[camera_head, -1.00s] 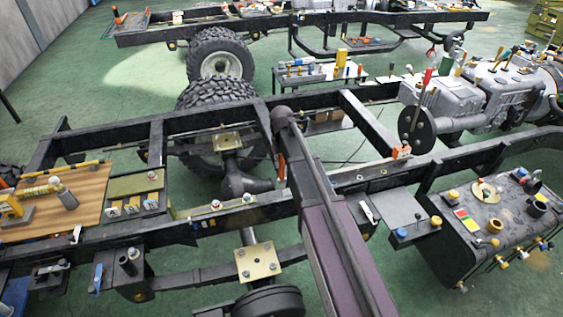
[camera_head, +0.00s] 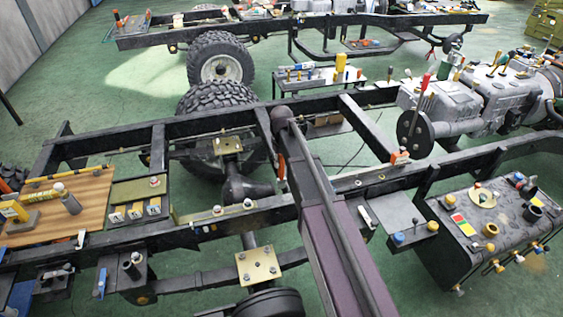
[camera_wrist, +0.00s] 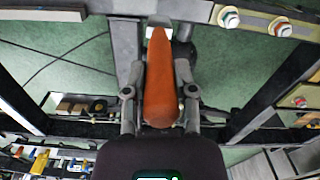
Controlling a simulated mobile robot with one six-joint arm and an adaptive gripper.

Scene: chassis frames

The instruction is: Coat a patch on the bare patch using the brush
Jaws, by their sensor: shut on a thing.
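My gripper (camera_wrist: 158,118) is shut on an orange tapered handle (camera_wrist: 159,75), which I take to be the brush. The handle points up the wrist picture, between the two grey fingers. A small whitish piece (camera_wrist: 158,31) shows at its far tip; I cannot tell whether it is bristles or something behind. In the head view, a bit of orange (camera_head: 281,162) shows beside the end of my arm, above the dark chassis frame (camera_head: 330,186). I cannot make out the bare patch for certain in either view, nor whether the brush touches anything.
Frame rails and crossbars surround my arm. A wooden board (camera_head: 88,215) with small items lies at left. A black tank (camera_head: 450,250) with caps and fittings stands at right, a grey engine (camera_head: 450,103) behind it. Bolts (camera_wrist: 228,17) sit on the rail in the wrist view.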

